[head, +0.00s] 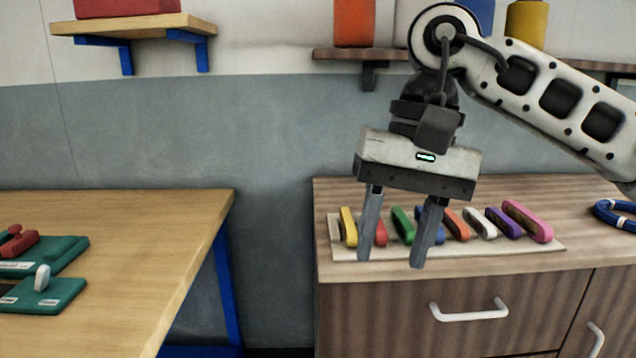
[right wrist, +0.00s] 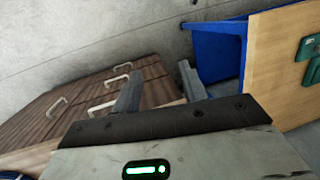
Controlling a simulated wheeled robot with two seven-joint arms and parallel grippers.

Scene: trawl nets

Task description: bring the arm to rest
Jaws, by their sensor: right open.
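My right gripper (head: 393,240) hangs from the right arm in the head view, fingers pointing down and apart with nothing between them. It is in front of the wooden cabinet (head: 440,312) and hides part of the row of coloured pieces on it. In the right wrist view, the open fingers (right wrist: 160,88) point toward the gap between the cabinet (right wrist: 85,120) and the table. My left gripper is not in view.
Several coloured pieces lie on a pale board (head: 550,247) on the cabinet, with a blue coil (head: 612,217) to the right. Wall shelves (head: 135,24) are above.

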